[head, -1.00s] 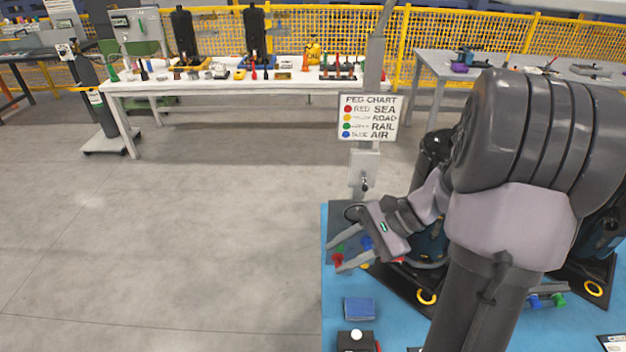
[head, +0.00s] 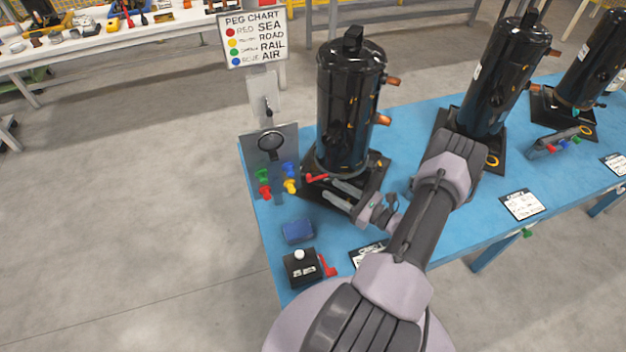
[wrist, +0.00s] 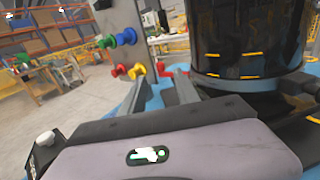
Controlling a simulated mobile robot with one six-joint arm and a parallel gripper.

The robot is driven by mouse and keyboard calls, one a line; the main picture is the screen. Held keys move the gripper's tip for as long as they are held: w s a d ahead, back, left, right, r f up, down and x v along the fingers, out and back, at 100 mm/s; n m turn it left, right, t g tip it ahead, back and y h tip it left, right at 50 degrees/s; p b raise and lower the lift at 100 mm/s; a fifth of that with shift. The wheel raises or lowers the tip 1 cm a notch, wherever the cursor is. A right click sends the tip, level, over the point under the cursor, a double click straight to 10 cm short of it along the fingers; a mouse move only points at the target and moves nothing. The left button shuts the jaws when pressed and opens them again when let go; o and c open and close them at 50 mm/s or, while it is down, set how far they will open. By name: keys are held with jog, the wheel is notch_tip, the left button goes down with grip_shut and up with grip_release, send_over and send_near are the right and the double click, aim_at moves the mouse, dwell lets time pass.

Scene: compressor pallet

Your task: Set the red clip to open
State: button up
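A small red clip (head: 316,178) shows in the head view at the front left of the nearest black compressor's (head: 350,105) base plate. My gripper (head: 328,190) is low over that base plate, its fingers pointing left. The fingers are apart with nothing held. Their tips are close to the red clip; I cannot tell if they touch it. In the wrist view a red piece (wrist: 166,74) shows between the two open fingers (wrist: 162,82), just beyond the tips. Whether the clip is set open or closed cannot be told.
A peg board (head: 256,150) with coloured pegs stands left of the compressor, below a peg chart (head: 254,38). A blue block (head: 298,231) and a black box (head: 302,268) with a white knob lie in front. More compressors (head: 503,75) stand right on the blue table (head: 420,115).

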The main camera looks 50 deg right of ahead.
aim_at(311, 178)
jog(key=w+b, duration=0.1)
jog(key=w, duration=0.7)
jog(key=shift+w+a, duration=0.2)
jog(key=shift+a, duration=0.25)
grip_shut()
